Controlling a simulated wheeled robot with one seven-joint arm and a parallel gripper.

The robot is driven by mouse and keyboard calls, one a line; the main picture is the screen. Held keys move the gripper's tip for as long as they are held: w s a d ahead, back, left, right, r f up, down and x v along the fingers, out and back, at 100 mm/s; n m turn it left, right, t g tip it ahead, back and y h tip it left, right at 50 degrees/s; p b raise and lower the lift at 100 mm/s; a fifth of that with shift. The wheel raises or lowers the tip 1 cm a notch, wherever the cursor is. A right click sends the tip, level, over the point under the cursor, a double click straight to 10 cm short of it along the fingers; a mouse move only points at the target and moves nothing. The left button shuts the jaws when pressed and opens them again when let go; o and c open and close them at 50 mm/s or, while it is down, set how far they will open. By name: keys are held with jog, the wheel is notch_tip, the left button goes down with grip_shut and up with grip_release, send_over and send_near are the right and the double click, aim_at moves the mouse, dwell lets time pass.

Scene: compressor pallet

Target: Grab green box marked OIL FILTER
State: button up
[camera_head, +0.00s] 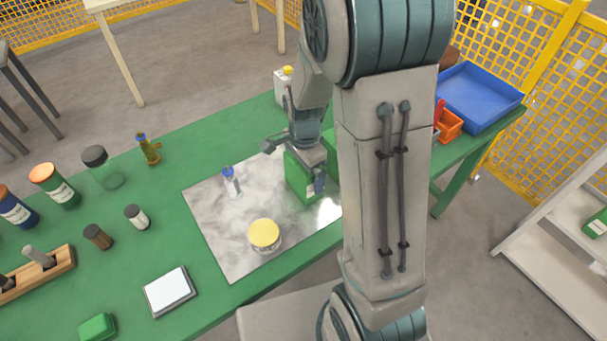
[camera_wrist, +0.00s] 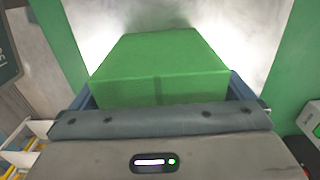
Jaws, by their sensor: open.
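A green box (camera_head: 302,183) stands on the grey marbled sheet on the table, partly hidden by my arm. It also shows in the wrist view (camera_wrist: 158,70), with plain green faces and no readable marking. My gripper (camera_head: 295,167) is at the box from above. In the wrist view its fingers (camera_wrist: 160,98) are open, with one at each side of the near part of the box. I cannot tell whether either finger touches it. Another green surface shows just behind the box in the head view, mostly hidden by my arm.
The sheet (camera_head: 215,235) also holds a yellow-lidded tin (camera_head: 264,235) and a small blue-capped bottle (camera_head: 230,181). A white yellow-capped container (camera_head: 284,85) stands behind. Jars are at left, a blue tray (camera_head: 478,97) at right. A labelled green box (camera_head: 597,224) sits on the right shelf.

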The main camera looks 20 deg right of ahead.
jog(key=c, duration=0.9)
jog(key=shift+r, duration=0.15)
